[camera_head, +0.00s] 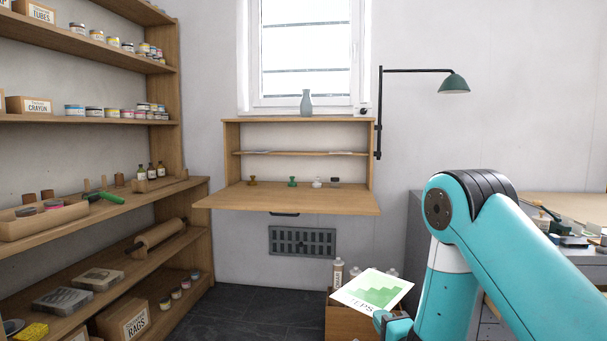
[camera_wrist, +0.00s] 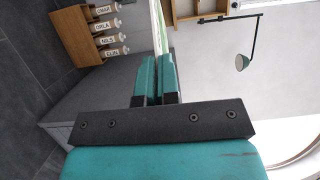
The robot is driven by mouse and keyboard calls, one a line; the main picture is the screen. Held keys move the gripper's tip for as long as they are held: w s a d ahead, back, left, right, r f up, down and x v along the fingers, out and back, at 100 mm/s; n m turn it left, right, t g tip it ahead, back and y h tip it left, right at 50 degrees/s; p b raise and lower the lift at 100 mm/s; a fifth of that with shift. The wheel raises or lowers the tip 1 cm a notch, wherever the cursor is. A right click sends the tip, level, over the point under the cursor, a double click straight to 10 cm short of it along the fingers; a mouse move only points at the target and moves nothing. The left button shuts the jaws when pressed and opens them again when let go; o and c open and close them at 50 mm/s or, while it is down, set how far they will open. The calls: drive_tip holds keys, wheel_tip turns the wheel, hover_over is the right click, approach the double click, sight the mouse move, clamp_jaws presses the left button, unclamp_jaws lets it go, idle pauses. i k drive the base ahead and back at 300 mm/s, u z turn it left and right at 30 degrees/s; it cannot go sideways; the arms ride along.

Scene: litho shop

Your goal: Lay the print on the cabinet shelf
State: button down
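The print (camera_head: 374,290) is a white sheet with green steps on it, held tilted at the lower middle of the head view. My gripper (camera_head: 393,326) is shut on its near lower edge. In the wrist view the teal fingers (camera_wrist: 157,80) are close together and the print (camera_wrist: 159,28) shows nearly edge-on beyond them. The wooden cabinet (camera_head: 229,155) hangs on the wall under the window, its front flap (camera_head: 290,203) folded down level. Its inner shelf (camera_head: 300,153) runs across the middle, with thin, pale flat items near both ends. The print is apart from the cabinet, nearer and lower.
A green lamp (camera_head: 453,84) reaches out at the right. A wooden crate with bottles (camera_head: 345,322) stands below. Loaded shelves (camera_head: 150,194) line the left.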

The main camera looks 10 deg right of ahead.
sight(299, 159)
drive_tip(key=u, duration=1.3)
drive_tip(key=i, duration=1.5)
drive_tip(key=z, duration=0.2)
